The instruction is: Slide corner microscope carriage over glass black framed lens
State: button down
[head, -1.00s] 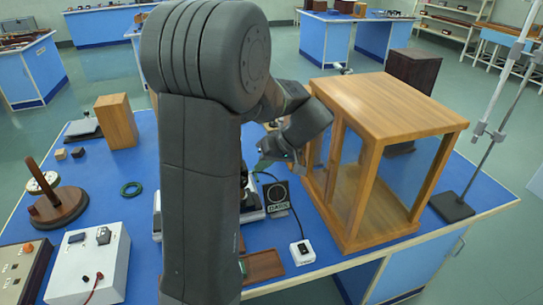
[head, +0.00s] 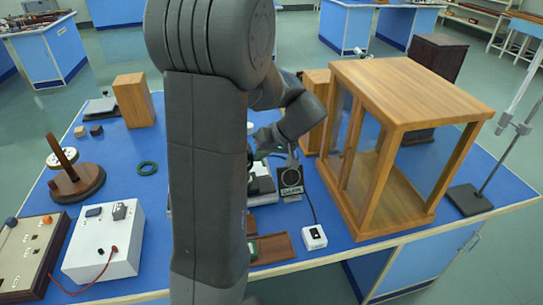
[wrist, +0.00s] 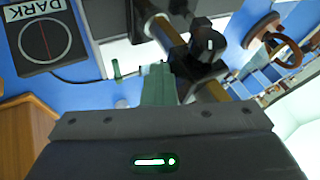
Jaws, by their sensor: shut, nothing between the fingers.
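My gripper (wrist: 158,85) is shut and empty; its greenish fingertips show in the wrist view, pointing at the instrument. A black carriage-like block with a knob (wrist: 207,44) sits on a brass bar (wrist: 165,32) just beyond the fingertips, to their right. I cannot tell whether they touch. Below the bar is a pale pane with a black edge (wrist: 118,22), perhaps the framed glass. In the head view my gripper (head: 291,151) is above the bench beside the instrument (head: 262,186), which my arm mostly hides.
A black panel marked DARK (wrist: 45,42) stands close by, also visible in the head view (head: 290,178). A wood-framed glass case (head: 412,85) stands right. A white switch box (head: 314,237) and cable lie in front. A white meter box (head: 103,242) stands left.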

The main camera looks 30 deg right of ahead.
jog(key=w+a+b, duration=0.3)
jog(key=a, duration=1)
jog(key=shift+w+a, duration=0.15)
jog(key=shift+a, duration=0.1)
jog(key=shift+r, duration=0.1)
